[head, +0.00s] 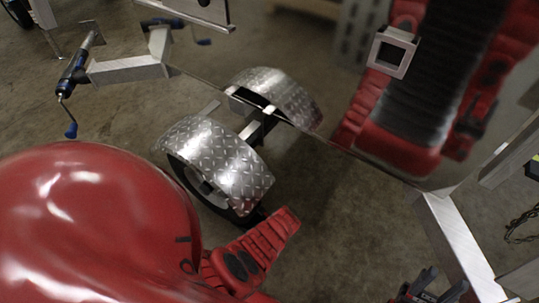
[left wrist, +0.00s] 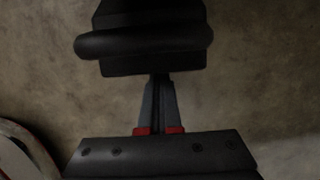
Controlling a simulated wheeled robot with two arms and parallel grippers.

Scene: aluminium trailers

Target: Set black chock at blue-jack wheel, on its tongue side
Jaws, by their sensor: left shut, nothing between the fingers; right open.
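The blue jack (head: 75,78) stands on the trailer tongue at the upper left of the head view. The trailer wheel (head: 190,178) sits under a diamond-plate fender (head: 215,160), partly covered by it. In the left wrist view a black block with a rounded bar, seemingly the black chock (left wrist: 145,42), lies on the floor just beyond the fingertips of my left gripper (left wrist: 157,82). That gripper is shut and empty; contact with the block cannot be told. In the head view my left gripper is hidden. My right gripper (head: 432,285) is open at the bottom right edge.
The trailer's shiny side panel (head: 335,155) runs diagonally and mirrors the fender, jack and my red body. An aluminium frame beam (head: 455,240) stands at the right, near my right gripper. Bare concrete floor (head: 340,230) lies between wheel and beam.

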